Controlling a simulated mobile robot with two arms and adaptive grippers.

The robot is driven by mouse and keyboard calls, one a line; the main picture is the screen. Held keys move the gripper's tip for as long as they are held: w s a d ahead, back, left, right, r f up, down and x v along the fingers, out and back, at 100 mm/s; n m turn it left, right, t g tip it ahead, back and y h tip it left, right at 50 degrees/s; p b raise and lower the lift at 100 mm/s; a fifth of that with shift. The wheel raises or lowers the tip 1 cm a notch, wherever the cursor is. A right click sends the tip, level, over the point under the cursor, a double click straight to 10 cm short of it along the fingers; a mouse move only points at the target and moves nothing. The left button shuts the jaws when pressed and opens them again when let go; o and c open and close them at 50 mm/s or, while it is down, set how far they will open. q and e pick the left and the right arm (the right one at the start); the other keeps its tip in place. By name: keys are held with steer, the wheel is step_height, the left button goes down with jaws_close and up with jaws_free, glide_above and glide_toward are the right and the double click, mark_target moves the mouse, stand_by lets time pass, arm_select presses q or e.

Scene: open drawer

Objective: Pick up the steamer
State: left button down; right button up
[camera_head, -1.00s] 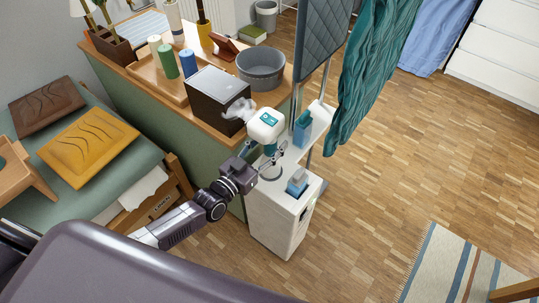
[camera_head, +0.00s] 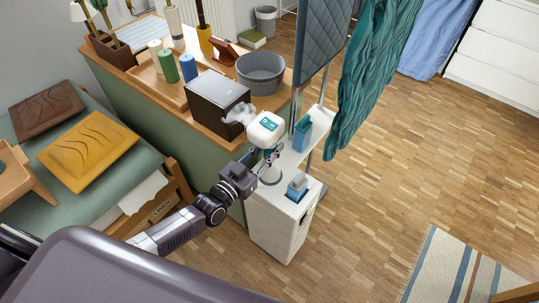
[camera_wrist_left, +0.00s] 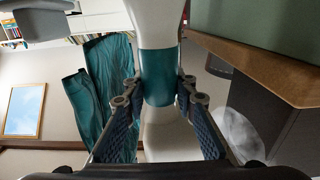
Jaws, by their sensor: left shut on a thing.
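The steamer (camera_head: 267,128) has a white head with a teal panel and stands upright above the white cabinet. Its body with a teal band (camera_wrist_left: 157,78) fills the middle of the left wrist view, between the two fingers. My left gripper (camera_head: 266,160) reaches in from the left and is shut on the steamer, one finger on each side of the teal band. Part of the steamer's lower body is hidden behind the gripper in the head view. My right gripper is not in view.
The white cabinet (camera_head: 283,237) carries a small blue item (camera_head: 297,187) and a teal box (camera_head: 302,133). A dark box (camera_head: 216,98) and grey basin (camera_head: 260,73) are on the counter close by. A quilted board (camera_head: 322,40) and teal cloth (camera_head: 372,75) hang behind.

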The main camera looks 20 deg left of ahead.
arm_select(q)
step_height(320, 180, up, 20)
steer(key=p, duration=0.4)
steer(key=s+a+r+n+y, duration=0.1)
steer(key=s+n+y, duration=0.1)
steer(key=s, duration=0.5)
steer(key=s+a+r+n+t+y, duration=0.1)
steer(key=s+r+n+y, duration=0.1)
steer(key=s+y, duration=0.2)
steer(key=s, duration=0.2)
steer(key=shift+s+r, duration=0.2)
steer(key=shift+s, duration=0.15)
steer(key=shift+f, duration=0.1)
